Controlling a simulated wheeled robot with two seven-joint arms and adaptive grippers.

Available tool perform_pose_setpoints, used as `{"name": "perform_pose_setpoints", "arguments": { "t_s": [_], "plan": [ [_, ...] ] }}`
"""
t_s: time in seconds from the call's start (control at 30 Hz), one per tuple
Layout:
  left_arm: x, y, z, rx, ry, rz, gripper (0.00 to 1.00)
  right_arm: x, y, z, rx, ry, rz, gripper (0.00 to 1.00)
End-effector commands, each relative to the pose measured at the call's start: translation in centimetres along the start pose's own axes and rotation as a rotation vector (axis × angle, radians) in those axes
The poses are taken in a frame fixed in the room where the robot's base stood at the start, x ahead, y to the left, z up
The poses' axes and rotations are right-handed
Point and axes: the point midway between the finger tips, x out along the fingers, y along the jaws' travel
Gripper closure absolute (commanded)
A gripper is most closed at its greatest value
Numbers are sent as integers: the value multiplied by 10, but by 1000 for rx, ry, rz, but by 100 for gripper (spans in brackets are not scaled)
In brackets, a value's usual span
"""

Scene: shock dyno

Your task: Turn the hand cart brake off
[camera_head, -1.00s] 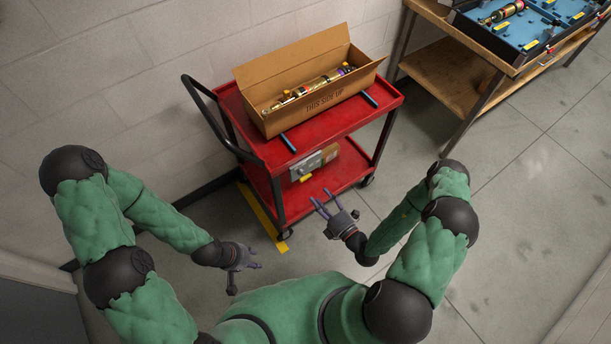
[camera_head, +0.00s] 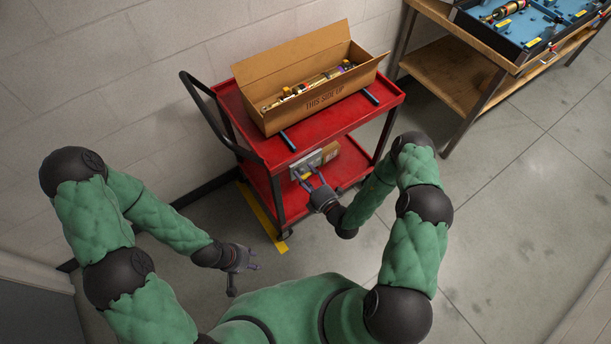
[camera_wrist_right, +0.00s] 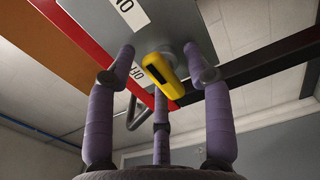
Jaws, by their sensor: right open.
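The red hand cart (camera_head: 275,163) stands against the wall. A grey brake box (camera_head: 303,165) sits under its upper shelf. In the right wrist view the box's plate (camera_wrist_right: 185,22) carries white labels reading ON and OFF, and a yellow lever (camera_wrist_right: 165,78) stands out from it. My right gripper (camera_head: 309,178) is at the box, its fingers pointing at it. In the right wrist view its open fingers (camera_wrist_right: 165,75) stand around the lever, with gaps on both sides. My left gripper (camera_head: 254,261) is open and empty, low over the floor in front of the cart.
An open cardboard box (camera_head: 322,98) with shock absorbers lies on the cart's top shelf. The cart's black push handle (camera_head: 205,115) is at its left. A wooden bench (camera_head: 455,75) with a blue tray stands at the right. Floor to the right is clear.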

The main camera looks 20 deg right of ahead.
Motion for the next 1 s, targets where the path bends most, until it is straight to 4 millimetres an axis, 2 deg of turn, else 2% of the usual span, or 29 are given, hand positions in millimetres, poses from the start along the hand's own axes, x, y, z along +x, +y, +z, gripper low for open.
{"name": "perform_pose_setpoints", "arguments": {
  "t_s": [0.3,0.47,0.5,0.77,1.0],
  "plan": [
    [0,0,0,0,0,0,60,2,0,0,1,1,0,48],
    [0,0,0,0,0,0,60,2,0,0,1,1,0,94],
    [0,0,0,0,0,0,60,2,0,0,0,1,0,99],
    [-1,0,0,0,0,0,60,2,2,0,-16,2,3,99],
    [-8,3,0,0,0,0,60,2,3,-1,-114,1,4,99]
  ]
}}
